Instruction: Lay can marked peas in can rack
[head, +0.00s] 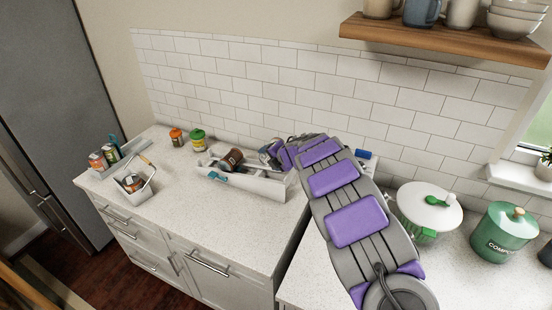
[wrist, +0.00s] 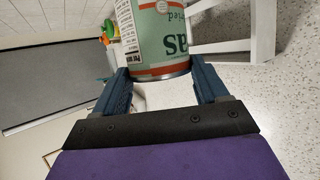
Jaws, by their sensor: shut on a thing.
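My gripper (wrist: 160,76) is shut on the peas can (wrist: 157,42), a green and red labelled can with upside-down letters "as" showing. Its blue fingers sit on either side of the can's lower end. In the head view, my gripper (head: 272,152) is above the right part of the white can rack (head: 262,187), and the held can is mostly hidden. A brown can (head: 231,159) lies tilted in the rack's left part. White bars of what looks like the rack (wrist: 262,30) show at the right in the wrist view, apart from the can.
A handled caddy (head: 146,190) and a grey box (head: 128,152) with cans stand at the counter's left. Two jars, orange-lidded (head: 177,138) and green-lidded (head: 197,142), stand behind. The counter front is clear.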

